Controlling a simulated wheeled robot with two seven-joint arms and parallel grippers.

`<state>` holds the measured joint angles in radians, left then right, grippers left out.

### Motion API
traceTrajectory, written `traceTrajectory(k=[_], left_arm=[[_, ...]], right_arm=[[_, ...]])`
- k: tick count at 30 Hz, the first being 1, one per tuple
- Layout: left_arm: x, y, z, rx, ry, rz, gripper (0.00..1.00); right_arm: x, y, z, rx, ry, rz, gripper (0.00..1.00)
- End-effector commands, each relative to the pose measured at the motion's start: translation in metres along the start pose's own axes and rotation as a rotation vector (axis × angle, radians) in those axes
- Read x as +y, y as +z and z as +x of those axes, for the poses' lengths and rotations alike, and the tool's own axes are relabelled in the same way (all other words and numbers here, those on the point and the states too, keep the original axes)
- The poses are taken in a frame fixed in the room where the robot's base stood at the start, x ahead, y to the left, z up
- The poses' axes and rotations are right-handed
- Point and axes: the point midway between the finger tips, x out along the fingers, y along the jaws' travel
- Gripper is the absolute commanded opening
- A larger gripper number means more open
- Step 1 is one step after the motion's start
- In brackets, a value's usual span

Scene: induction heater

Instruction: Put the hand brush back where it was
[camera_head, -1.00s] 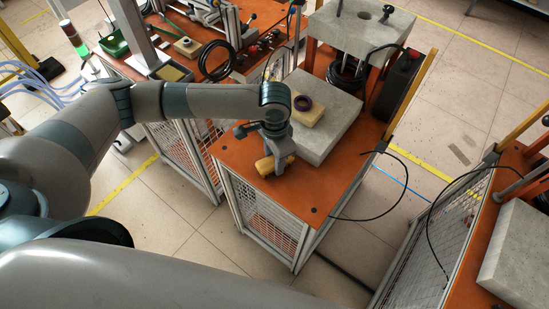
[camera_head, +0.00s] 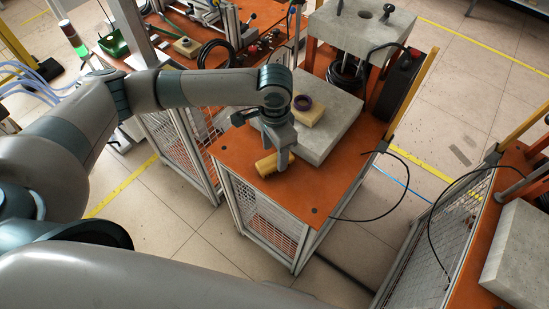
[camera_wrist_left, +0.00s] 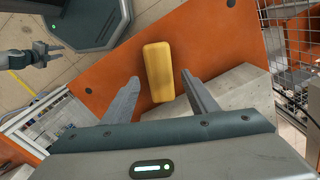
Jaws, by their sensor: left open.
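The hand brush shows as a plain yellow block (camera_head: 267,165) lying on the orange top near the left edge of the middle workbench. In the left wrist view the brush (camera_wrist_left: 158,62) lies on the orange surface, ahead of and between the two spread fingers. My left gripper (camera_head: 283,164) is open and points down close beside the brush, at its right in the head view. Gaps show between the brush and both fingers. The brush's underside is hidden. A small gripper, apparently my right one (camera_wrist_left: 50,57), shows at the upper left of the left wrist view; its jaw state is unclear.
A grey slab (camera_head: 336,135) lies behind the gripper, with a tan block (camera_head: 309,117) and a dark ring (camera_head: 302,102) on it. A press stand (camera_head: 345,27) rises at the back. A black cable (camera_head: 405,178) loops at the right. The front of the orange top (camera_head: 300,195) is clear.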

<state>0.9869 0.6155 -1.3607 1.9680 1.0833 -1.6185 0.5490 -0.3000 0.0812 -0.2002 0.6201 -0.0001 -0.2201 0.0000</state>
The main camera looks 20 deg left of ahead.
Motion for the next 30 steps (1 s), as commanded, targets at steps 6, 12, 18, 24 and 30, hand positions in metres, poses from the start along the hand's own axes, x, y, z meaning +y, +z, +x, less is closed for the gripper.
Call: traceTrajectory(k=[6, 12, 18, 24, 30], left_arm=[[0.000, -0.001, -0.039, 0.003, -0.001, 0.001, 0.53], [0.000, 0.000, -0.067, 0.002, -0.001, 0.000, 0.53], [0.000, 0.000, -0.078, 0.000, 0.000, 0.001, 0.53], [0.000, 0.000, -0.079, 0.000, 0.000, 0.001, 0.53], [0.000, 0.000, -0.078, 0.000, 0.000, 0.001, 0.53]], right_arm=[[-0.001, 0.001, 0.011, 0.000, -0.001, 0.001, 0.31], [-0.002, 0.001, 0.015, 0.000, -0.002, 0.001, 0.31], [-0.003, 0.001, 0.016, 0.001, -0.002, 0.001, 0.31], [-0.003, 0.001, 0.016, 0.001, -0.002, 0.002, 0.31], [-0.003, 0.001, 0.016, 0.001, -0.002, 0.001, 0.31]])
